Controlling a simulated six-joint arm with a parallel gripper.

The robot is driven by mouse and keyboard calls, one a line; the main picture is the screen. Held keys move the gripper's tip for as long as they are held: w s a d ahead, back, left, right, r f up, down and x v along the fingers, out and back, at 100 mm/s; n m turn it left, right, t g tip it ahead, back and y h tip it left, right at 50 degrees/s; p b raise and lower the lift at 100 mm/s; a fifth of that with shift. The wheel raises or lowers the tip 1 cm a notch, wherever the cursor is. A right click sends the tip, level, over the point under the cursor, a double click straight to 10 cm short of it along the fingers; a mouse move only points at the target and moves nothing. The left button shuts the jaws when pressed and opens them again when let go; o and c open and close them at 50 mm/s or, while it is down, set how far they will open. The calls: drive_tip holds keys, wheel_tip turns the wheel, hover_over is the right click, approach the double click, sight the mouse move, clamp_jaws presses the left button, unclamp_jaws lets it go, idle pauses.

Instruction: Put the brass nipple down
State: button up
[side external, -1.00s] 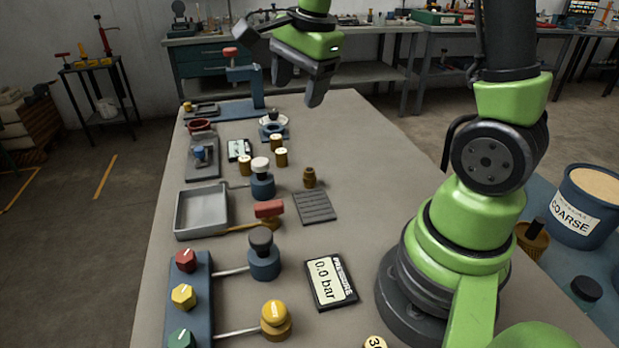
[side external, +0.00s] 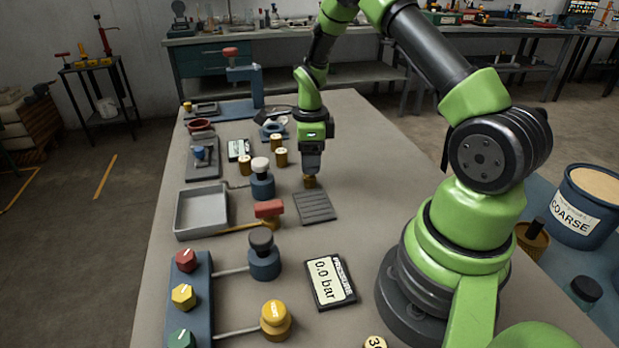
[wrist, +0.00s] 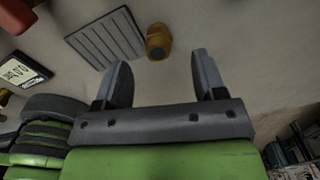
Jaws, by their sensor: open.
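The brass nipple (side external: 310,183) stands on the grey table just behind the ribbed grey mat (side external: 316,207). In the wrist view the nipple (wrist: 158,42) shows beyond the gap between my fingertips, near a corner of the mat (wrist: 105,38). My gripper (side external: 311,172) points down over the nipple and hides its upper part in the side view. In the wrist view my gripper (wrist: 163,60) has its two fingers wide apart with nothing between them. I cannot tell how much height separates the fingertips from the nipple.
Several brass pieces (side external: 281,158) and a white-topped blue valve (side external: 262,180) stand left of my gripper. A red-handled valve (side external: 269,211) and grey tray (side external: 201,210) lie farther left. A pressure display (side external: 330,281) lies nearer. The table right of the mat is clear.

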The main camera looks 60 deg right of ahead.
wheel_tip(320, 180, down, 4)
drive_tip(key=shift+a+r, duration=0.1)
drive_tip(key=c, duration=1.1)
drive_tip(key=shift+o, duration=0.2)
wheel_tip(320, 180, up, 10)
drive_tip(key=shift+a+f, duration=0.15)
drive_tip(key=shift+f, duration=0.1)
drive_tip(key=s+a+f+n, duration=0.2)
drive_tip(key=s+a, duration=0.1)
drive_tip(key=s+a+f+n, duration=0.1)
drive_tip(key=a+n, duration=0.1)
drive_tip(key=shift+s+a+f, duration=0.15)
drive_tip(key=shift+s+a, duration=0.05)
drive_tip(key=shift+f, duration=2.6)
